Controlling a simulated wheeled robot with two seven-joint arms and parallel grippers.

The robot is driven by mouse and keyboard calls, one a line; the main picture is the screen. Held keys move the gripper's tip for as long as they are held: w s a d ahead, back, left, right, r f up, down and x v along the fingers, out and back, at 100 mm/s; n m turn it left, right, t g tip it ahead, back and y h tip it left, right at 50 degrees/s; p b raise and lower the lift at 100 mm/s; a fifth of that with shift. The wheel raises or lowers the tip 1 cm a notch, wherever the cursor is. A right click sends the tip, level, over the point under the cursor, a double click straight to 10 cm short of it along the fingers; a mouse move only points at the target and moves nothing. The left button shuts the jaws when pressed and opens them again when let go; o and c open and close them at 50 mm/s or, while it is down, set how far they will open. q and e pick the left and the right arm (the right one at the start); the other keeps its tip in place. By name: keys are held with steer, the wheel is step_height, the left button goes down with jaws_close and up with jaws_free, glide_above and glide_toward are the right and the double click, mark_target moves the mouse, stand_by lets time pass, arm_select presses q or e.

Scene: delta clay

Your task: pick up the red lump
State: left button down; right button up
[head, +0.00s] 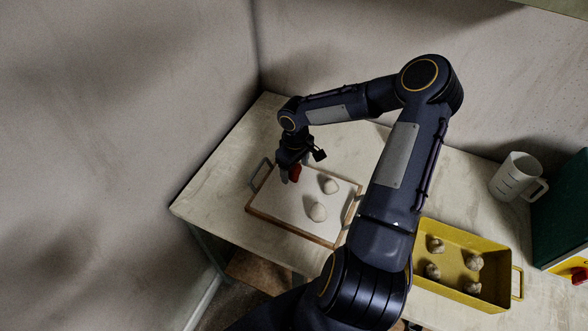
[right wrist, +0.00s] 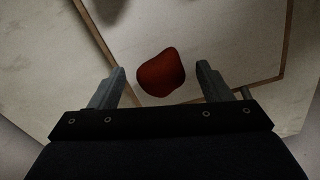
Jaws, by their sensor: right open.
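In the right wrist view the red lump (right wrist: 161,73) shows whole, just beyond and between the two fingertips of my right gripper (right wrist: 161,72). The fingers are open and apart, with nothing between them that I can see them touch. My left gripper is not in view.
A yellow tray (head: 489,244) with several pale lumps stands at the right of the table (head: 225,165). A white mug (head: 517,177) and a dark green box (head: 565,215) are beyond it. A wall runs close along the table's left and back.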

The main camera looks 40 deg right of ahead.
steer(key=shift+f, duration=0.45)
steer(key=shift+c, duration=0.3)
steer(key=c, duration=1.1)
steer(key=shift+o, duration=0.2)
steer(key=shift+r, duration=0.15)
steer(key=shift+r, duration=0.6)
steer(key=s+r, duration=1.1)
steer(key=s, duration=0.3)
steer(key=shift+d+r, duration=0.2)
steer(key=shift+r, duration=0.1)
